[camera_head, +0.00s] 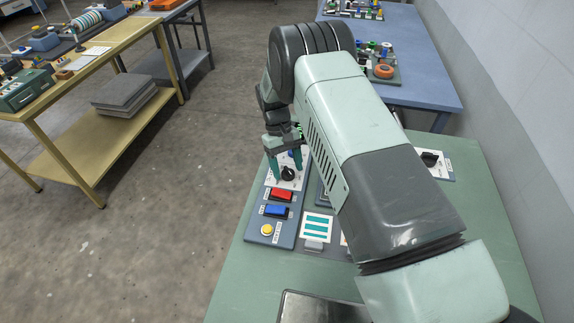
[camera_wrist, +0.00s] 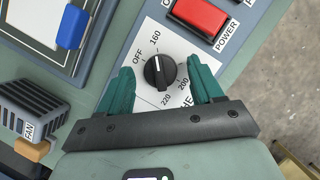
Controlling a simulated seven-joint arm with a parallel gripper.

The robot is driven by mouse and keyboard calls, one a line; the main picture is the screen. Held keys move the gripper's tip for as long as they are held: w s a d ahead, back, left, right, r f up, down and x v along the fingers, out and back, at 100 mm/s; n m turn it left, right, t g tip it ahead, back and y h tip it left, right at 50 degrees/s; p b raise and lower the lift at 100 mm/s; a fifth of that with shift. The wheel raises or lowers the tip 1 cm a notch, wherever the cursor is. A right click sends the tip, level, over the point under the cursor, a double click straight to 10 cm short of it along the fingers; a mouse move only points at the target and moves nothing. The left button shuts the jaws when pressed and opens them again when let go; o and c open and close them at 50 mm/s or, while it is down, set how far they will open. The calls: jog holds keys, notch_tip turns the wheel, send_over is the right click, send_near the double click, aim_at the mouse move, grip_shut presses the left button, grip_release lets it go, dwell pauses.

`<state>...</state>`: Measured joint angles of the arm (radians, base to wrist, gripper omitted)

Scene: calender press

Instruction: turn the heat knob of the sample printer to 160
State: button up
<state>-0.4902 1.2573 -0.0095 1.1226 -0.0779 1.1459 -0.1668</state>
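The heat knob (camera_wrist: 160,73) is a round black dial with a white pointer line on a white plate (camera_wrist: 140,80) in the wrist view. Its pointer points up in that view, at about the 160 label and away from OFF. The 200 and 220 labels show on the lower right side; any mark between 160 and 200 is hidden or unclear. The knob also shows in the head view (camera_head: 288,173). My gripper (camera_wrist: 160,65) is open, with one green finger on each side of the knob and a visible gap to it on both sides.
The red POWER switch (camera_wrist: 200,16) is close to the right finger. In the head view, a blue switch (camera_head: 276,211) and a yellow button (camera_head: 266,230) sit on the same panel. A FAN block (camera_wrist: 38,108) is at the wrist view's left. My arm hides much of the green table (camera_head: 250,285).

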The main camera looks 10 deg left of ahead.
jog(key=v, duration=1)
jog(key=shift+a+r, duration=0.15)
jog(key=shift+r, duration=0.2)
jog(key=shift+w, duration=0.15)
jog(key=s+d+r+m+t+y, duration=0.1)
jog(key=d+r, duration=0.4)
jog(key=r, duration=0.6)
jog(key=s+d+r+m+t+y, duration=0.15)
jog(key=d+r, duration=0.35)
jog(key=r, duration=0.6)
jog(key=s+d+r+m+t, duration=0.2)
jog(key=s+d+r+t, duration=0.1)
jog(key=s+d+r, duration=0.6)
jog(key=s+d+m+t, duration=0.1)
jog(key=s+d, duration=0.2)
jog(key=s, duration=0.6)
jog(key=s+d+m+t, duration=0.2)
jog(key=s+d, duration=0.1)
jog(key=s, duration=0.7)
jog(key=shift+s+d+r, duration=0.15)
jog(key=shift+s+d, duration=0.15)
jog(key=shift+d, duration=0.05)
